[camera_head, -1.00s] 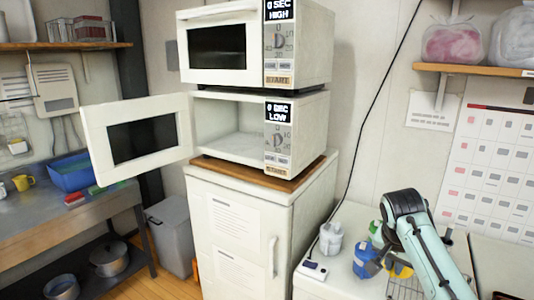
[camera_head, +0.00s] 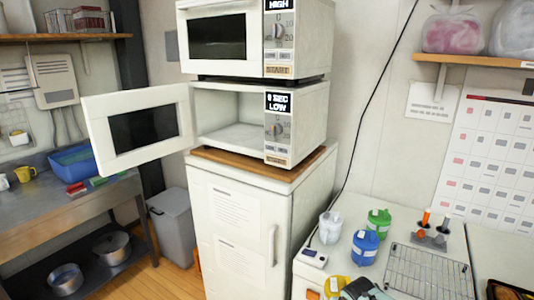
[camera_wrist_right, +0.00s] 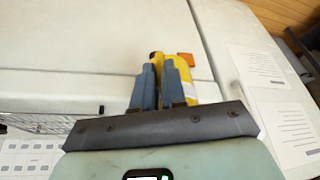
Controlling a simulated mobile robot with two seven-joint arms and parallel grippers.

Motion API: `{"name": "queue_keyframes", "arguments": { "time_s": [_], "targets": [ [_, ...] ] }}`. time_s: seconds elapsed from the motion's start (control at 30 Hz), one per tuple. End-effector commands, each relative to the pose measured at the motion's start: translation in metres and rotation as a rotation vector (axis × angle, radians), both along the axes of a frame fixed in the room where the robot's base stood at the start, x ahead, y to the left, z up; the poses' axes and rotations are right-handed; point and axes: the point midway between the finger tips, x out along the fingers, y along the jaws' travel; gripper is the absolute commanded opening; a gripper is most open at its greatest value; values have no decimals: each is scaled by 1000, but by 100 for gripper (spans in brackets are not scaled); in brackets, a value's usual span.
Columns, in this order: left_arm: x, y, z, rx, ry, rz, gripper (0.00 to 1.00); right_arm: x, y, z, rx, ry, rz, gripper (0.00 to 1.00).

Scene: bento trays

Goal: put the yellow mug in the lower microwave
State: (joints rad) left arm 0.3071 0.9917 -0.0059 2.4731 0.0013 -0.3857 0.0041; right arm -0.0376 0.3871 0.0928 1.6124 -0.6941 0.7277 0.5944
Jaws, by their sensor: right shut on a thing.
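My right gripper (camera_wrist_right: 158,75) is shut on the yellow mug (camera_wrist_right: 186,74); its fingers hide part of it in the wrist view. In the head view the yellow mug (camera_head: 336,286) is at the bottom edge, partly cut off, beside my right gripper (camera_head: 352,290), above or in front of the right-hand counter. The lower microwave (camera_head: 300,140) stands on a wooden board on the white cabinet. Its door (camera_head: 95,118) is swung wide open to the left, and its cavity (camera_head: 235,132) looks empty. My left gripper is not in view.
White (camera_head: 331,228), green (camera_head: 379,222) and blue (camera_head: 365,247) mugs stand on the counter beside a wire rack (camera_head: 425,270). The upper microwave (camera_head: 300,40) is shut. Another yellow mug (camera_head: 25,174) is on the left sink bench.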

Motion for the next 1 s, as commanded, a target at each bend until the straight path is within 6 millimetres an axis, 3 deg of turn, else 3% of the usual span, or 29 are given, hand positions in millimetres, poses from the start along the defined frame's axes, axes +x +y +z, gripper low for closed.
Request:
{"name": "queue_keyframes", "arguments": {
  "time_s": [0.1,0.23,0.6,1.0],
  "targets": [
    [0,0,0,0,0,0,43,-19,16,-26,0,-1,76,0],
    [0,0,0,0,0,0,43,-34,27,-42,1,-4,124,0],
    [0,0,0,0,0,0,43,-70,30,-88,-9,-4,144,0],
    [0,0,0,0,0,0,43,-80,33,-99,1,-6,147,0]
  ]
}}
